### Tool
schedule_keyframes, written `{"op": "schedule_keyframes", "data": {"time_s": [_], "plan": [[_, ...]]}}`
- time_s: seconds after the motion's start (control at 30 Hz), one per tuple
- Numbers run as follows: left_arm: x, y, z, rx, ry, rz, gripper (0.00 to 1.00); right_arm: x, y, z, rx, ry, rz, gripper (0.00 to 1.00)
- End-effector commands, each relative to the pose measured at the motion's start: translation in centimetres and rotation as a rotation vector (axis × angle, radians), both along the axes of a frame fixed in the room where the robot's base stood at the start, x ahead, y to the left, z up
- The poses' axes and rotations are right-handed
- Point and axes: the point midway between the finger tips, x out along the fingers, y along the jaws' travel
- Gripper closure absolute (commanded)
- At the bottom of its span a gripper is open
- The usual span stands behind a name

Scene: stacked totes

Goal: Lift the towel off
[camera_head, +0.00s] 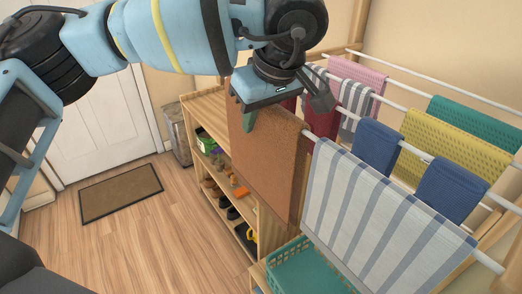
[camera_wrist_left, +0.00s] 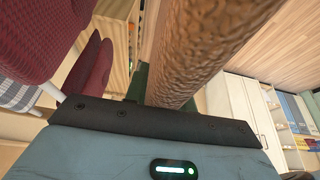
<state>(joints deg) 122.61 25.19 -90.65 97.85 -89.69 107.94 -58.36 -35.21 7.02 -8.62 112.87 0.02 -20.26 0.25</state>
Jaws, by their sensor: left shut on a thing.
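A rust-brown towel (camera_head: 265,150) hangs at the far left end of the rack's front rail. My left gripper (camera_head: 248,119) is at its top edge, shut on it, with a green finger against the cloth. In the left wrist view the towel (camera_wrist_left: 205,50) fills the upper middle as a thick, rough fold, close to the gripper (camera_wrist_left: 145,85). I cannot tell whether the towel still touches the rail. A blue-and-white striped towel (camera_head: 375,215) hangs beside it on the front rail. My right gripper is not in view.
Behind are dark red cloths (camera_head: 322,122), blue towels (camera_head: 377,146), a yellow towel (camera_head: 440,142) and a pink towel (camera_head: 356,72). A teal basket (camera_head: 300,270) stands below. A wooden shoe shelf (camera_head: 215,160) is at left. Open floor lies further left, with a brown doormat (camera_head: 120,193).

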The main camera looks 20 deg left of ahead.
Motion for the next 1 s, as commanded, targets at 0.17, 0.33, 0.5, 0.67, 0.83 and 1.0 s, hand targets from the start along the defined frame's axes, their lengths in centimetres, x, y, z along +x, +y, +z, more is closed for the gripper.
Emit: {"op": "schedule_keyframes", "data": {"time_s": [0.17,0.33,0.5,0.67,0.83,1.0], "plan": [[0.0,0.0,0.0,-0.001,-0.001,0.001,1.0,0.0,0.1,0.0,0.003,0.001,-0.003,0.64],[0.0,0.0,0.1,-0.001,-0.001,0.001,1.0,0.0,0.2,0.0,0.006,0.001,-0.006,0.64],[0.0,0.0,0.8,-0.001,-0.001,0.001,1.0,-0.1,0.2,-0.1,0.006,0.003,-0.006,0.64],[0.1,0.0,2.7,-0.001,-0.003,0.001,1.0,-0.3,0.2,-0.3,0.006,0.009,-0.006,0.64],[0.1,0.0,5.4,-0.002,-0.002,0.001,1.0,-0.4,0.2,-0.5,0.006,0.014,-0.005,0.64],[0.0,-0.1,8.5,-0.001,-0.005,0.001,1.0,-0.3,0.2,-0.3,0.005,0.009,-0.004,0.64]]}}
